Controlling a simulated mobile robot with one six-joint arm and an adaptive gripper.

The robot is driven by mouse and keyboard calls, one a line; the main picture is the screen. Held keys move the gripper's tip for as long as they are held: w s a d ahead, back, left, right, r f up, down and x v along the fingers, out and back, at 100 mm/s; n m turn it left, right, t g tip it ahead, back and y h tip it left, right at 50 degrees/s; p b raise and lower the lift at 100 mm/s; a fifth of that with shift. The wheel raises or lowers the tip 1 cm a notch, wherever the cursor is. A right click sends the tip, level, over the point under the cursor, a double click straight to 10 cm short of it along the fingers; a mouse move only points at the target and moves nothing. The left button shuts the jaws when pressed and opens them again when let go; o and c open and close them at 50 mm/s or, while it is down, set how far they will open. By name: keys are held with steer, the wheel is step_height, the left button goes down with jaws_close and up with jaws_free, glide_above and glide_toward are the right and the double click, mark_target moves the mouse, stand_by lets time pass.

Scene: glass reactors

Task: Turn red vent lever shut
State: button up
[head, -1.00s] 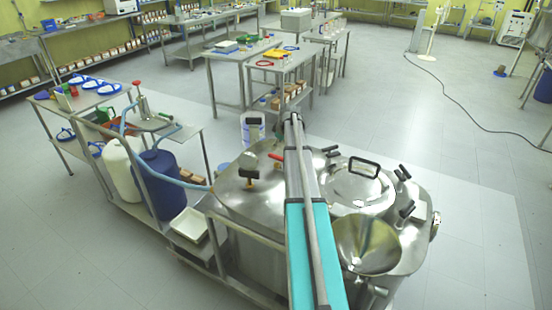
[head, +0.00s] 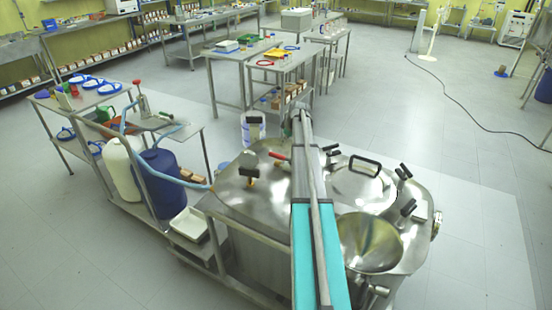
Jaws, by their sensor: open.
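A short red lever (head: 278,155) shows on the left part of the steel reactor lid (head: 228,192), close to the left side of my arm. It lies low and slants slightly down to the right; its right end is by the arm, and its pivot is hard to make out. My arm runs from the bottom middle up across the lid, just right of the lever. My gripper cannot be made out; it is hidden behind the arm's far end, so its relation to the lever cannot be seen.
A black-handled fitting (head: 249,172) stands left of the lever. A steel funnel (head: 369,243) and a round hatch (head: 362,188) with a black handle are right of my arm. The floor at right is mostly clear.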

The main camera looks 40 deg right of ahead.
mark_target(278, 155)
steer(key=shift+b+x, duration=5.55)
steer(key=shift+x, duration=0.8)
jaws_close()
steer(key=shift+a, duration=0.5)
steer(key=shift+d, duration=0.4)
steer(key=shift+s+d, duration=0.1)
steer(key=shift+d, duration=0.1)
